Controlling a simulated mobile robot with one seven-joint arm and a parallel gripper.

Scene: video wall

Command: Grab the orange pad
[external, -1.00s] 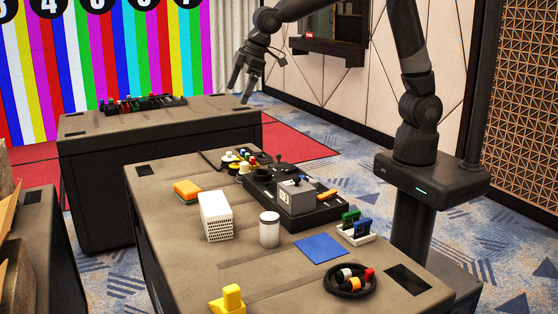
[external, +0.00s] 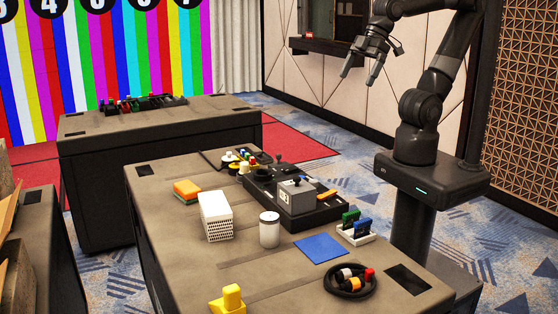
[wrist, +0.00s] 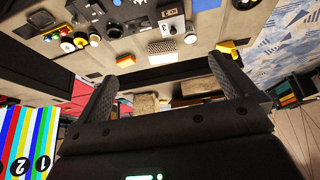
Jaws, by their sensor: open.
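The orange pad (external: 187,188) lies on the near table, left of the white perforated box (external: 216,215), with a green layer showing under its orange top. In the wrist view the orange pad (wrist: 125,61) is a small patch near the table's edge, beside the white box (wrist: 162,47). My gripper (external: 359,77) is open and empty, high above the far right side of the table, well apart from the pad. In the wrist view my gripper (wrist: 163,69) shows two spread fingers with nothing between them.
A second table (external: 160,119) stands behind.

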